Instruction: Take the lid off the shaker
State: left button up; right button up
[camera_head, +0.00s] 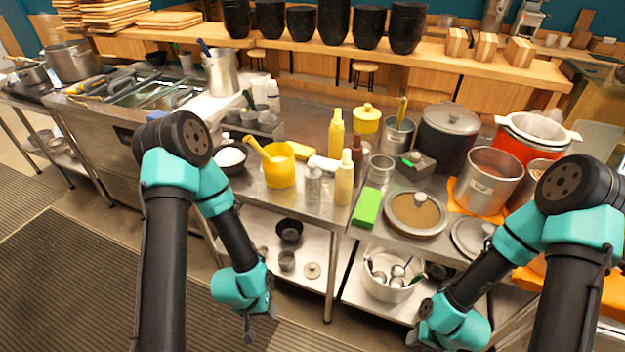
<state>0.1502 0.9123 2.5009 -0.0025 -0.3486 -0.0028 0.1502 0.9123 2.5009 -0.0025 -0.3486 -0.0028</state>
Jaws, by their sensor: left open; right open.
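A small silvery cylinder that looks like the shaker (313,186) stands upright near the front edge of the steel counter, between a yellow jug (279,166) and a pale yellow squeeze bottle (344,182). Its top looks covered, but the lid is too small to make out clearly. My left gripper (262,322) hangs low in front of the counter, below and left of the shaker, apart from everything. My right gripper (415,338) hangs low at the bottom right, in front of the lower shelf. Both are open, small in view and seem empty.
A white cloth-like item (324,163) lies behind the shaker. A green box (366,208) and a lidded pan (415,213) stand to the right. A black bowl of white powder (230,158) is to the left. The lower shelf holds a white pot (390,291) with utensils.

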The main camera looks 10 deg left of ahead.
pick_arm(q)
jog(key=o, duration=0.8)
jog(key=shift+c, duration=0.2)
